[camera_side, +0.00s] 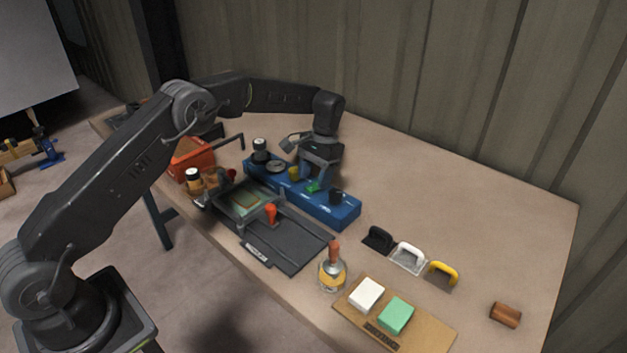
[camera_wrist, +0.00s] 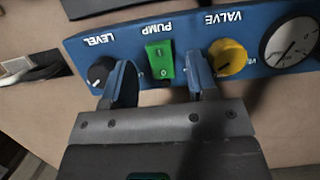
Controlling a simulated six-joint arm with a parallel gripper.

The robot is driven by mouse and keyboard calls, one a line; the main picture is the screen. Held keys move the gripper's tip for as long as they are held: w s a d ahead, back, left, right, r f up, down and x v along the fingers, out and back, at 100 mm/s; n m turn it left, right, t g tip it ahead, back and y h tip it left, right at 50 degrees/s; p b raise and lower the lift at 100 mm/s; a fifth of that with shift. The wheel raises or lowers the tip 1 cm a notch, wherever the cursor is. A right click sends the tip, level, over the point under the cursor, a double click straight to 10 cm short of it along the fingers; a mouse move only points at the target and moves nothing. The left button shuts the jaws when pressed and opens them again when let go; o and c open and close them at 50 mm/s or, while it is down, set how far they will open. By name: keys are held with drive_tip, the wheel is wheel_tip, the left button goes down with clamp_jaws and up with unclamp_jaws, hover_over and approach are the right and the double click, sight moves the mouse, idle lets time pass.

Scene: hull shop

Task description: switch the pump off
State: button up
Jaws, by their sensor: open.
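The blue panel (camera_side: 345,212) sits on the table and carries several controls. In the wrist view the panel (camera_wrist: 190,38) has a green rocker switch (camera_wrist: 159,62) labelled PUMP, with an O mark at its end nearer my gripper. I cannot tell which end is pressed in. The green switch also shows in the side view (camera_side: 313,187). My gripper (camera_wrist: 161,84) is open and empty, one finger on each side of the switch, over the panel's near edge. In the side view my gripper (camera_side: 312,176) is just above the switch. I cannot tell whether it touches.
A black LEVEL knob (camera_wrist: 101,71) and a yellow VALVE knob (camera_wrist: 227,58) flank the switch, close to my fingers. A gauge (camera_wrist: 290,42) is farther right. A black mat (camera_side: 290,245), a jar (camera_side: 332,277) and several handled tools lie nearby. The table's back right is clear.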

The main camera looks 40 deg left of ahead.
drive_tip(key=shift+v, duration=2.95)
drive_tip(key=shift+r, duration=0.15)
drive_tip(key=s+d+r+t, duration=0.1)
drive_tip(key=s+r+t, duration=0.3)
drive_tip(key=s+r, duration=1.15)
drive_tip(key=s+f+t, duration=0.2)
drive_tip(key=s+t, duration=0.3)
drive_tip(key=s, duration=1.5)
drive_tip(key=shift+s+d+f, duration=0.15)
drive_tip(key=shift+s+d, duration=0.2)
